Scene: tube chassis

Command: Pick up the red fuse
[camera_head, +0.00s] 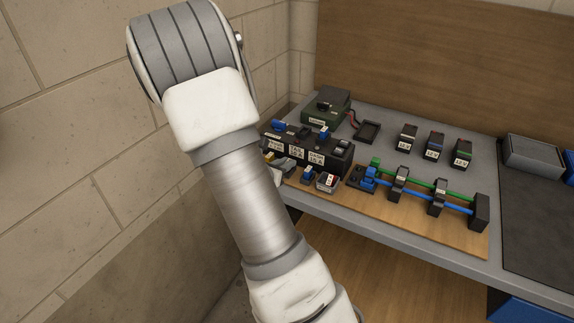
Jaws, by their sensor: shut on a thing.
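My gripper (283,167) is partly hidden behind my arm, at the front left of the black fuse box (312,156). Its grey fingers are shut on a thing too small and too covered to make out. A small yellow part (268,157) shows beside the fingers. A pale block with a red mark (327,182) sits on the wooden board in front of the box, to the right of my gripper and apart from it. I cannot tell for sure which piece is the red fuse. A dark block with a reddish top (407,137) stands farther back on the bench.
A blue block (308,175) stands close to the right of my gripper. Blue and green tubes (420,190) run through black clamps on the wooden board (395,220). A green box (327,108) stands behind, and a grey bin (533,156) at right. The wall is at left.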

